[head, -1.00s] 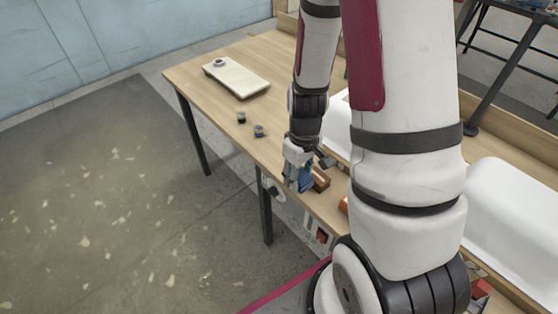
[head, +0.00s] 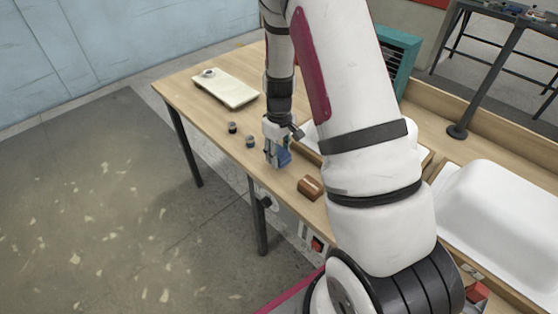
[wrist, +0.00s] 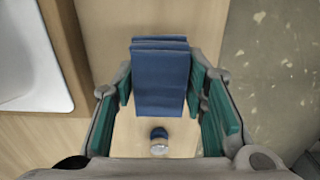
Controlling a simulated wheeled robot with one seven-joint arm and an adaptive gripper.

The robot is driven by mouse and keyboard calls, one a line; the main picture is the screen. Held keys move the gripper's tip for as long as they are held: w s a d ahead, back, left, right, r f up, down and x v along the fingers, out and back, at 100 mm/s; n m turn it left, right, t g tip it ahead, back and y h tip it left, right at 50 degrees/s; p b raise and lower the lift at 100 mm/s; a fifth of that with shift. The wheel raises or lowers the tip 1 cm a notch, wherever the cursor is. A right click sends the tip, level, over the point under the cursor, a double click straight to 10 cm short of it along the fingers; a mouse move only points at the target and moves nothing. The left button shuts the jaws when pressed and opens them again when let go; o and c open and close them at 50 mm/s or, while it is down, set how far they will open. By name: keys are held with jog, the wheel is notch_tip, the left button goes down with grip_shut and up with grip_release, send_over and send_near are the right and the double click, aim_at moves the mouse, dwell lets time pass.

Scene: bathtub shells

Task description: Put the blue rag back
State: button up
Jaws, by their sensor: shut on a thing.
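The blue rag (wrist: 160,80) is a folded dark blue cloth between the green-padded fingers of my gripper (wrist: 162,95) in the wrist view. My gripper (head: 277,158) is shut on it. In the head view the rag (head: 284,157) shows at the fingertips, over the wooden table (head: 215,120) near its front edge. Whether the rag touches the table top is hard to tell.
A brown block (head: 310,187) lies right of my gripper. Two small dark jars (head: 232,127) (head: 250,141) stand to its left. A pale board (head: 226,88) lies at the far left end. White tub shells (head: 505,205) are on the right. Table between board and jars is clear.

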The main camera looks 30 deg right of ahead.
jog(key=shift+f, duration=1.75)
jog(key=shift+f, duration=0.1)
jog(key=o, duration=1.2)
